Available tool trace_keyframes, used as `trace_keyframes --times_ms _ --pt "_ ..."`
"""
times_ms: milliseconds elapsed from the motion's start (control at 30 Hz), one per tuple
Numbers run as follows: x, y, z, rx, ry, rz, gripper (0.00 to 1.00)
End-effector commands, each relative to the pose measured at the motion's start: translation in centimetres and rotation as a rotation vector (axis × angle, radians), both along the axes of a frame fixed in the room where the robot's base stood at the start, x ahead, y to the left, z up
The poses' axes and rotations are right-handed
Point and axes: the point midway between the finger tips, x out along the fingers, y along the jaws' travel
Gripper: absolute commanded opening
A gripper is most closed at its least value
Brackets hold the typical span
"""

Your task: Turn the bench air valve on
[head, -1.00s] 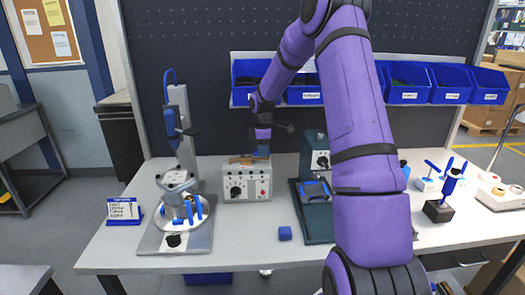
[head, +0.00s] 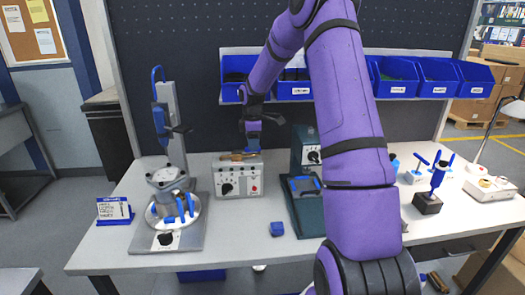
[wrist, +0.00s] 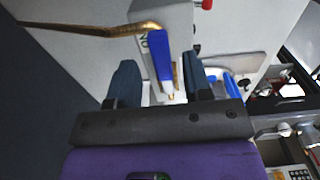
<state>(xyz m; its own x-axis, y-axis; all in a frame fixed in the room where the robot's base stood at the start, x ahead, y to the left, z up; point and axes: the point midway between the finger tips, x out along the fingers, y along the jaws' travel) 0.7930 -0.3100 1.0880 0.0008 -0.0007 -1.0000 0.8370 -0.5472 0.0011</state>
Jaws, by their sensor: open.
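The air valve shows in the wrist view as a blue lever (wrist: 161,55) beside a brass-coloured pipe (wrist: 95,29), with an "ON" marking (wrist: 146,40) next to it, seen upside down. In the head view, brass parts (head: 236,156) lie on top of a grey control box (head: 238,181). My gripper (wrist: 160,62) is open, with its two dark fingers on either side of the blue lever and a gap visible on both sides. In the head view my gripper (head: 253,143) is just above the back of the box. The lever's pivot is partly hidden.
A fixture with a round plate (head: 178,212) and an upright column stands left of the box. A dark green press-like unit (head: 308,208) stands to its right, with a small blue cube (head: 277,229) in front. Blue bins (head: 388,78) hang behind. The front bench edge is mostly clear.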

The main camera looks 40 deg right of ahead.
Motion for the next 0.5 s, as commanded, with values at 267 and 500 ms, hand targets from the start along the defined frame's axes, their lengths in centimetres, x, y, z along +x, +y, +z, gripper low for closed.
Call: trace_keyframes --times_ms 267,500 --pt "-2.1 0.8 2.4 -0.001 0.001 0.001 0.46" --pt "-6.3 2.5 2.8 -0.001 0.001 0.0 0.46"
